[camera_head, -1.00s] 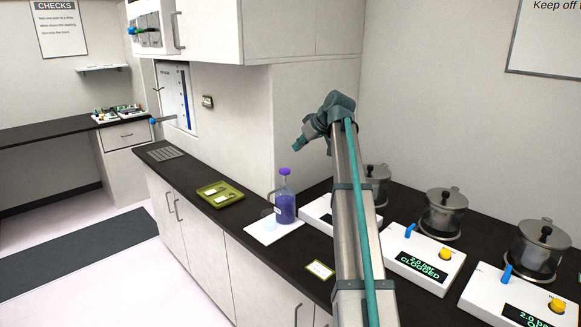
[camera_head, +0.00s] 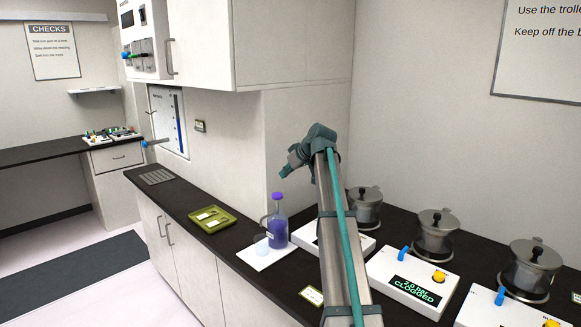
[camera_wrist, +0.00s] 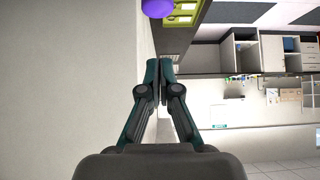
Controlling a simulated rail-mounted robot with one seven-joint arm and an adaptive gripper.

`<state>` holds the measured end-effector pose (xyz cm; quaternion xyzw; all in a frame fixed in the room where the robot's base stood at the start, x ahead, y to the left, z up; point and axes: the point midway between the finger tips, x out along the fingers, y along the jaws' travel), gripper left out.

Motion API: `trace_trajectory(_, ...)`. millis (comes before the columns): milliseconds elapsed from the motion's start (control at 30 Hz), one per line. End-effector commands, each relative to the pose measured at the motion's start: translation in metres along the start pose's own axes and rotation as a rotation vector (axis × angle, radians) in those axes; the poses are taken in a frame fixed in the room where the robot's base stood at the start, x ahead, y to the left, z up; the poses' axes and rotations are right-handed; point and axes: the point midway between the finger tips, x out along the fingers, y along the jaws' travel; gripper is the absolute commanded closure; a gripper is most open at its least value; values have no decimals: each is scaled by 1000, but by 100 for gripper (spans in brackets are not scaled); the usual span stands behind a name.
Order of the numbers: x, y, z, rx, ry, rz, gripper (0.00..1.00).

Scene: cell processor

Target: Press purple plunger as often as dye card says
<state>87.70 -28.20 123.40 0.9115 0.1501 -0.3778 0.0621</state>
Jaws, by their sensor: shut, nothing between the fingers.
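A clear bottle of purple liquid (camera_head: 277,230) with a purple plunger top (camera_head: 277,196) stands upright on a white mat (camera_head: 262,261) on the dark counter. A round purple top also shows at the upper edge of the wrist view (camera_wrist: 158,8). A small card with a yellow-green edge (camera_head: 312,296) lies on the counter to the right; its writing is too small to read, and I cannot tell whether it is the dye card. My gripper (camera_head: 284,173) is above the bottle's height, apart from it. In the wrist view its fingers (camera_wrist: 159,68) are together and empty.
A green tray with white pieces (camera_head: 212,219) is left of the bottle. White units with screens (camera_head: 412,278) and metal pots (camera_head: 437,232) stand on the right; one screen reads "CLOGGED". A wall cabinet (camera_head: 290,45) hangs above. The wall is close beside the gripper.

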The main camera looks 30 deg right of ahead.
Motion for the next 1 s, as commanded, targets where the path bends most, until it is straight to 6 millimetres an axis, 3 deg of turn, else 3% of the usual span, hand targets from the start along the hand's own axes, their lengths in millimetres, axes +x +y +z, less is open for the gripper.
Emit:
trace_trajectory(233,47,0,-2,0,-1,-2,100)
trace_trajectory(400,62,-1,18,1,-1,0,100)
trace_trajectory(1000,74,0,29,0,0,0,100)
